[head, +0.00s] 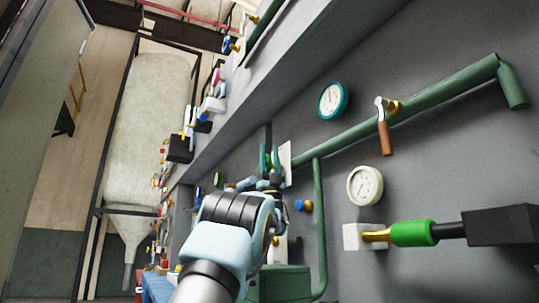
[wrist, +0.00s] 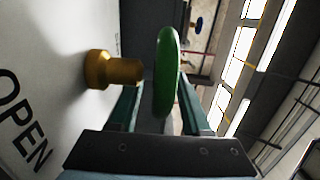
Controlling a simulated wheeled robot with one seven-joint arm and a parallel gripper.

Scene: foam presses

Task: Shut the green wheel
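The green wheel (wrist: 167,72) stands edge-on in the middle of the wrist view. A brass stem (wrist: 112,70) sticks out toward it from a white plate (wrist: 45,85) lettered OPEN on the left. My gripper (wrist: 158,92) is open, with one teal finger on each side of the wheel's rim. Gaps show between the fingers and the wheel, so it is not clamped. In the head view my gripper (head: 270,160) is beside a white plate (head: 286,158) on the grey wall. There the wheel is hard to tell apart from the fingers.
On the grey wall right of my arm are green pipes (head: 319,215), a brown-handled lever (head: 384,132), a teal-rimmed gauge (head: 332,101), a white gauge (head: 365,186), a blue knob (head: 303,205) and a bright green handle (head: 413,233). An aisle with a pale slab (head: 155,120) lies left.

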